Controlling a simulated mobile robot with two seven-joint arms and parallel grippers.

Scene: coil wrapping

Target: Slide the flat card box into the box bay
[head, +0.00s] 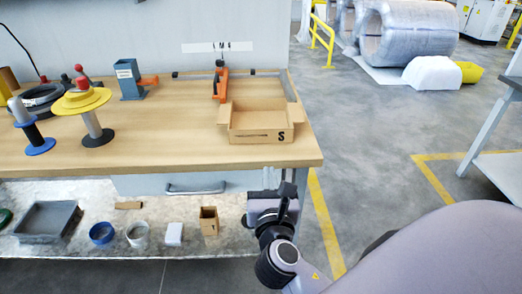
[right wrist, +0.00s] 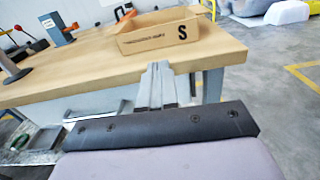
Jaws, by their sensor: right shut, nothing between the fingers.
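An open brown card box (head: 262,123) marked "S" stands on the workbench near its right front corner, its flaps folded out. It also shows in the right wrist view (right wrist: 155,38). I see no card box lying flat, and I cannot tell which spot is the box bay. My right gripper (head: 287,181) is in front of the bench edge, below the top and apart from the box. In the right wrist view its fingers (right wrist: 157,72) are together and empty, pointing toward the bench. My left gripper is not in view.
The wooden bench top (head: 180,140) holds spools (head: 95,125), a blue-grey holder (head: 130,80) and an orange-handled tool (head: 221,82). A low rail runs along its back. The lower shelf holds a grey tray (head: 48,220), tape rolls and a small carton (head: 208,221).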

